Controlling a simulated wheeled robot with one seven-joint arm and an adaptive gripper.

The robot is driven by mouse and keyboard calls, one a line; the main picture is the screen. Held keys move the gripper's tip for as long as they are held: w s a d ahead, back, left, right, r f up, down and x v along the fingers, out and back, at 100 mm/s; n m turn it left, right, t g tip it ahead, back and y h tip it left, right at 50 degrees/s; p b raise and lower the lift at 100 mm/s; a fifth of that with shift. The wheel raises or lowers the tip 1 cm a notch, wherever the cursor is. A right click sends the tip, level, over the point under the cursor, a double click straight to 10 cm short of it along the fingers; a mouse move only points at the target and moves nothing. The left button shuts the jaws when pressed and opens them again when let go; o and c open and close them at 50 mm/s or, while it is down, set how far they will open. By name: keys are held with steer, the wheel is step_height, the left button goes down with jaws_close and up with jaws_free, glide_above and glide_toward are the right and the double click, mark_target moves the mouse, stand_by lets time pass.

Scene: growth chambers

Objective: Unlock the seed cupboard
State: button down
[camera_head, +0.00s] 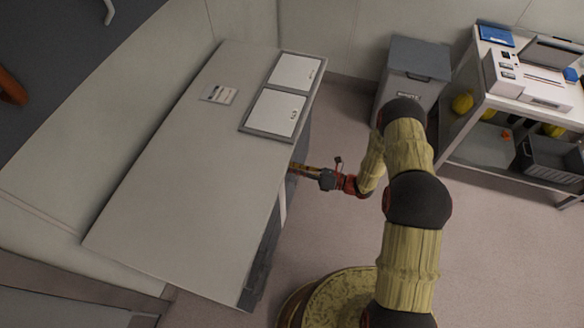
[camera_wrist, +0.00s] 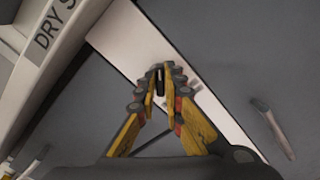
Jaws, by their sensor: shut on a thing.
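The cupboard under the long pale worktop shows its dark grey front (camera_wrist: 230,45) with a white strip (camera_wrist: 128,42) in the wrist view. My gripper (camera_wrist: 160,88) has yellow fingers and is shut on a small dark thing (camera_wrist: 160,78), perhaps a key; its fingers hide most of it. The fingertips are over the white strip; whether the held thing sits in a lock I cannot tell. A small grey stub (camera_wrist: 195,86) shows just right of the fingertips. In the head view my gripper (camera_head: 300,170) reaches the worktop's right edge, which partly hides it.
A grey bar handle (camera_wrist: 272,128) is on the dark front. The worktop (camera_head: 170,165) carries a framed two-panel unit (camera_head: 276,112) and a small label card (camera_head: 219,94). A grey bin (camera_head: 418,60) and a shelved bench (camera_head: 470,112) stand behind. Floor at right is clear.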

steer(key=shift+w+f+m+p, duration=0.1)
steer(key=shift+m+p, duration=0.3)
steer(key=shift+m, duration=2.1)
steer(key=shift+f+m+p, duration=0.1)
steer(key=shift+m+p, duration=0.25)
steer(key=shift+m, duration=2.15)
steer(key=c, duration=1.9)
jaws_free()
steer(key=shift+d, duration=0.1)
steer(key=v, duration=1.2)
